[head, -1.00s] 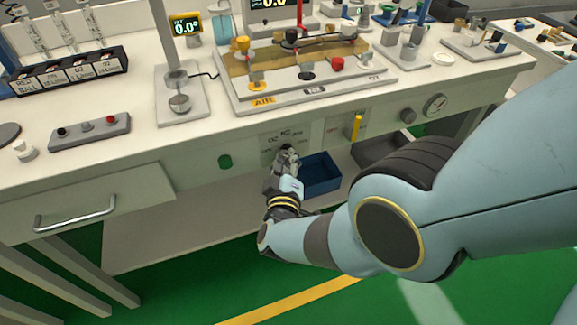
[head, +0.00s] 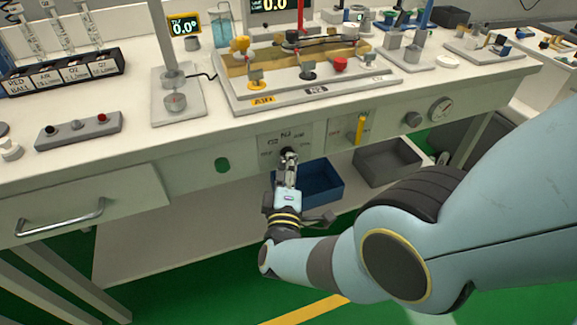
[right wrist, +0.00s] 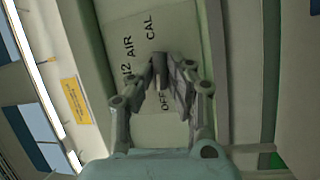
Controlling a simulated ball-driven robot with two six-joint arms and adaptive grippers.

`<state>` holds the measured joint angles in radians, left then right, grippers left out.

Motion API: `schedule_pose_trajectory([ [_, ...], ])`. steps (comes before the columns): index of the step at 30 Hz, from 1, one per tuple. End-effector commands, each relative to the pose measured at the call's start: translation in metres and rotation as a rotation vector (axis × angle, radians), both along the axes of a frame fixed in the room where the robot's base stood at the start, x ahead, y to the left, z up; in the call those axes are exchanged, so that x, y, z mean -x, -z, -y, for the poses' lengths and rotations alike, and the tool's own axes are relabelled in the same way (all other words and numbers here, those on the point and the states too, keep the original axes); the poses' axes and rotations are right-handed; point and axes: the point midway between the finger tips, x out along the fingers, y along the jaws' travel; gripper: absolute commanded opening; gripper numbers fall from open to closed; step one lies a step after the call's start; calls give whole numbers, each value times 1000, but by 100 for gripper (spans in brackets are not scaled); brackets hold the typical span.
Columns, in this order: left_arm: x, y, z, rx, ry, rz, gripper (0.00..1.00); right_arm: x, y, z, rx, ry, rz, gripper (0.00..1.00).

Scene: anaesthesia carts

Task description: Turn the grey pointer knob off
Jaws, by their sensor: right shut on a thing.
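The grey pointer knob (head: 287,151) sits on a pale label plate (head: 306,137) on the bench's front panel, mostly hidden behind my fingers. In the right wrist view the dark knob (right wrist: 160,68) is between my fingertips, and the plate (right wrist: 145,20) around it reads N2, AIR, CAL and OFF. My right gripper (head: 288,163) is shut on the knob, reaching up from below; it also shows in the right wrist view (right wrist: 162,82). Which label the pointer faces is too unclear to tell. My left gripper is out of view.
A yellow lever (head: 360,129), a round grey knob (head: 413,119) and a gauge (head: 441,108) lie to the right on the panel. A green round part (head: 222,165) lies to the left. A blue bin (head: 325,188) and a grey bin (head: 390,157) stand on the shelf below.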

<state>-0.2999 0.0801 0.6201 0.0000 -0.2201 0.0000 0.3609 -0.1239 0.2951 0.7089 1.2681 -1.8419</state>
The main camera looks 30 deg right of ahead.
Motion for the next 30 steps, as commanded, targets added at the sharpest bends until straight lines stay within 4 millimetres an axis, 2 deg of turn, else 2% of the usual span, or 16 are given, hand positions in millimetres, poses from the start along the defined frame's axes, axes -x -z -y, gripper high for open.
schedule_pose_trajectory([
  [1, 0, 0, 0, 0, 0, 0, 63, -5, -6, 2, 6, 0, 13, 0],
  [8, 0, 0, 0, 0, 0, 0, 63, -6, -6, 2, 7, -1, 13, 0],
  [9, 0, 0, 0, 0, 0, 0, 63, -6, -6, 2, 7, -1, 13, 17],
  [14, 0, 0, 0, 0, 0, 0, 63, -5, -6, 2, 5, -1, 13, 38],
  [30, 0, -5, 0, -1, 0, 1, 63, -2, -4, 0, -27, -1, 10, 38],
])
